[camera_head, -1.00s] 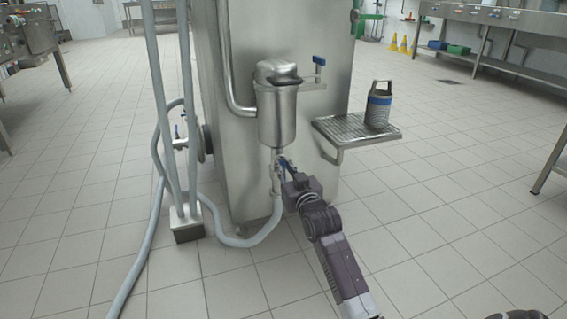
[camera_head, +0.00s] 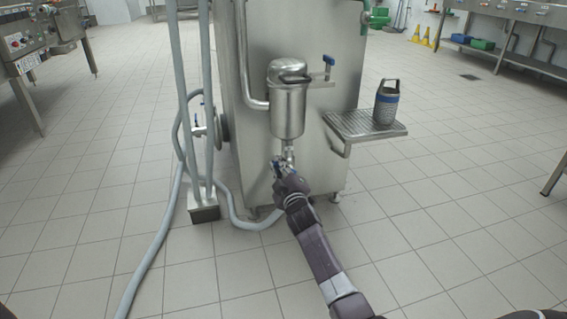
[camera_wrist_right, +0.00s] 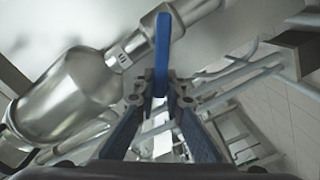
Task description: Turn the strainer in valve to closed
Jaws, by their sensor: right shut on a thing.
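The metal strainer (camera_head: 288,108) hangs upright on the front of the steel machine. Its inlet valve, with a blue handle, is on the pipe (camera_head: 290,152) just below it. My right gripper (camera_head: 279,170) is at this valve, and its arm comes up from the bottom right. In the right wrist view the blue handle (camera_wrist_right: 162,45) stands between the fingertips of my right gripper (camera_wrist_right: 160,97), which is shut on it. The silver strainer body (camera_wrist_right: 75,95) lies to the left there. The arm partly hides the valve body in the head view. My left gripper is not seen.
A second blue-handled valve (camera_head: 329,62) is right of the strainer's top. A drip shelf (camera_head: 345,124) carries a grey can (camera_head: 386,102). A grey hose (camera_head: 165,225) runs down on the left. The tiled floor (camera_head: 450,240) at right is mostly clear.

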